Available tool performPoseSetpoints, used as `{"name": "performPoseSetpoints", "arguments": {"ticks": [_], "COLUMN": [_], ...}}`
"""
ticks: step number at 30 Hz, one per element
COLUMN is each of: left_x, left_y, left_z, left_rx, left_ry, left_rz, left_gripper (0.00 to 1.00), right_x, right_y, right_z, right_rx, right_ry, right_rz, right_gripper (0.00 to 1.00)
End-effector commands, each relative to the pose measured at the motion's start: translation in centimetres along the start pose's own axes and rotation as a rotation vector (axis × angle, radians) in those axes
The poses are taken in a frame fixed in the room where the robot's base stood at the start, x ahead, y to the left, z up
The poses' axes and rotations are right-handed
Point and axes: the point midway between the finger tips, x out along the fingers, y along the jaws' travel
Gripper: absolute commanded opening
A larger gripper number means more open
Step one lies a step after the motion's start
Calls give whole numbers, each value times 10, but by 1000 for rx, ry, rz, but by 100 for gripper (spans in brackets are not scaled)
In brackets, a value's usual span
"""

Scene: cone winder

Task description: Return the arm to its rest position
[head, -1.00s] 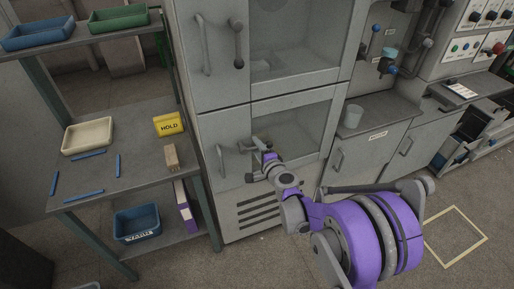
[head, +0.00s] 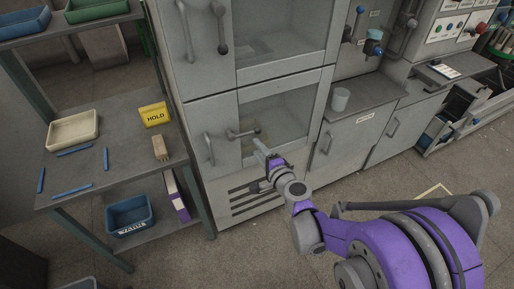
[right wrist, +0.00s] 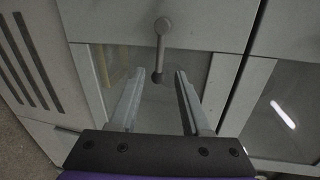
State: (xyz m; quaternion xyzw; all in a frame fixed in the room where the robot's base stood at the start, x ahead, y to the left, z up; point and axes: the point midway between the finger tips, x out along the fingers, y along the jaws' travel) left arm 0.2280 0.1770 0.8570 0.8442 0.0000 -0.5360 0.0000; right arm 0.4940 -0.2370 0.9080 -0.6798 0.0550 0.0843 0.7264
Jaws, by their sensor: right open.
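My right arm is purple and grey and reaches in from the lower right of the head view. Its gripper (head: 260,147) is in front of the lower glazed cabinet door (head: 290,92), just right of and below the door's lever handle (head: 243,133). In the right wrist view the two fingers (right wrist: 156,82) are spread apart with nothing held between them. The lever handle (right wrist: 161,45) shows beyond the fingertips, apparently clear of them. The lower door appears closed. My left gripper is not in view.
A shelf rack (head: 120,183) stands left, with a cream tray (head: 73,129), a yellow HOLD block (head: 154,114), blue sticks and a blue bin (head: 130,215). A counter with a pale cup (head: 340,99) is right of the cabinet. Open floor lies below the counter.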

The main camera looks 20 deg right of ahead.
Motion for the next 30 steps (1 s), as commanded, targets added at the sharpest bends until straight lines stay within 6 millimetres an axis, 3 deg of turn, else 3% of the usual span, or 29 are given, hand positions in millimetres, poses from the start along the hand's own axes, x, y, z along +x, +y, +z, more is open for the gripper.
{"name": "performPoseSetpoints", "arguments": {"ticks": [11, 14, 16, 21, 24, 26, 30], "left_x": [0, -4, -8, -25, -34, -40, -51], "left_y": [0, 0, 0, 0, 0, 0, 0], "left_z": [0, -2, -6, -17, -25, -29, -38], "left_rx": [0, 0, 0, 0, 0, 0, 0], "left_ry": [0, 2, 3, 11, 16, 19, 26], "left_rz": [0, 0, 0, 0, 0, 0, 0], "left_gripper": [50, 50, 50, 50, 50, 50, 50], "right_x": [0, -7, -18, -72, -114, -140, -196], "right_y": [-1, -7, -14, -16, -4, 4, 22], "right_z": [2, 15, 35, 93, 110, 113, 101], "right_rx": [-8, -75, -178, -571, -818, -960, -1239], "right_ry": [-4, -41, -98, -305, -424, -487, -590], "right_rz": [2, 22, 54, 204, 323, 399, 574], "right_gripper": [47, 47, 47, 47, 47, 47, 47]}}
